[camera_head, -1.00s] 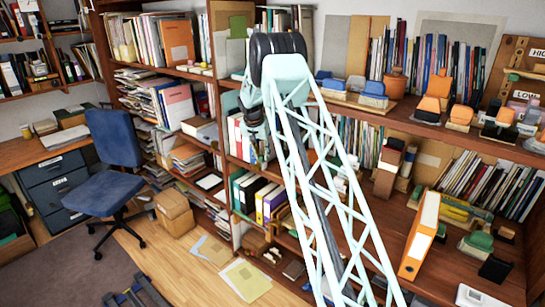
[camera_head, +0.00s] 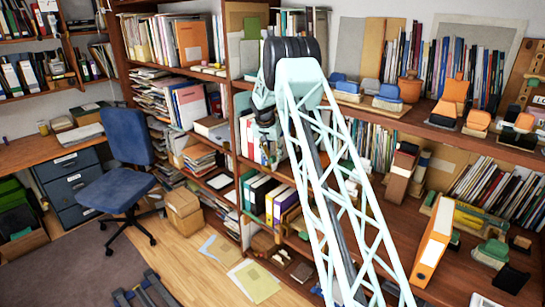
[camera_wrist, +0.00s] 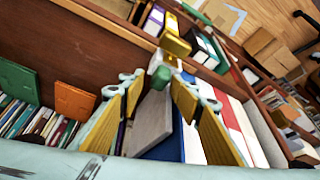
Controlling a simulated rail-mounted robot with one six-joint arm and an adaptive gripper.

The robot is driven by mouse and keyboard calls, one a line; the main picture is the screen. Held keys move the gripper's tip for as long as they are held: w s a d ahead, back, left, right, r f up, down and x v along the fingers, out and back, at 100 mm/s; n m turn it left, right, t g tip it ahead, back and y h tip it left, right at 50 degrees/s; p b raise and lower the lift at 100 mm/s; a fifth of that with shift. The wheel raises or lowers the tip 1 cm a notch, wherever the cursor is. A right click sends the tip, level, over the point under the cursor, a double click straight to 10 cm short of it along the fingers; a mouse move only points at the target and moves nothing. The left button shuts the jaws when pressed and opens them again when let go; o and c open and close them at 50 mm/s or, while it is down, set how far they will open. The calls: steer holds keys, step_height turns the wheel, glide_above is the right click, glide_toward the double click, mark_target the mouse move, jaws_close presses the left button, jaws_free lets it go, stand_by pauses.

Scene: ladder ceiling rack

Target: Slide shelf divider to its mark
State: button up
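My gripper (camera_wrist: 158,82) shows in the wrist view with its yellow-padded fingers spread apart, so it is open. A grey upright panel (camera_wrist: 152,122), which may be the shelf divider, stands between the fingers, with gaps beside it. A small green piece (camera_wrist: 160,76) and a yellow block (camera_wrist: 175,43) lie just beyond the fingertips; I cannot tell whether either is the mark. In the head view my gripper (camera_head: 265,128) is at the middle bookcase, partly hidden by my arm. I cannot pick out the divider there.
Books and binders (camera_wrist: 232,120) stand close on the right of my fingers in the wrist view. A brown shelf board (camera_wrist: 100,35) runs across the upper left. In the head view, an orange binder (camera_head: 433,240) leans at the right, and a blue chair (camera_head: 125,180) stands left.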

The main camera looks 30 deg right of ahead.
steer(key=shift+r, duration=0.2)
steer(key=v, duration=0.7)
steer(key=shift+r, duration=0.25)
steer(key=shift+a, duration=0.15)
stand_by(0.6)
